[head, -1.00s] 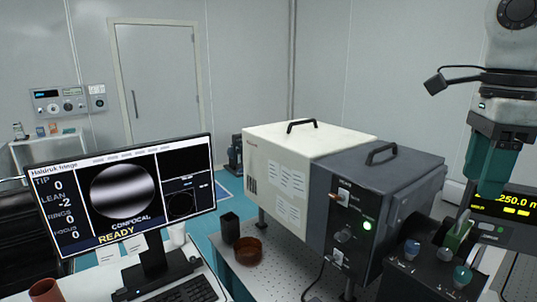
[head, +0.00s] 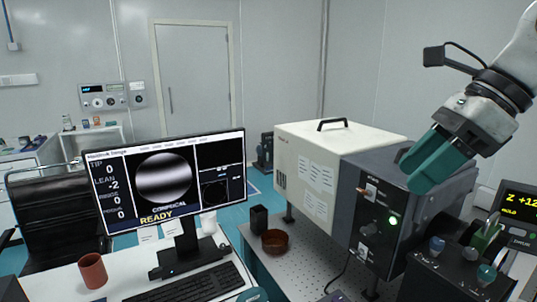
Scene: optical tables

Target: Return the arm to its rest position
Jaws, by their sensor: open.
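My gripper (head: 424,172) shows at the right of the head view, with teal fingers pointing down and to the left. It is raised in front of the dark front part of the instrument box (head: 365,215). I see nothing between the fingers. The wrist above it carries a small black camera on a bracket, and the rest of the arm runs out of view at the upper right.
A monitor (head: 160,185) reading READY stands on the white desk at the left, near a red-brown cup (head: 92,270). A brown bowl (head: 275,241) and a black cup (head: 259,219) sit on the optical table. A knobbed black box (head: 455,275) and a lit display (head: 520,205) are at the lower right.

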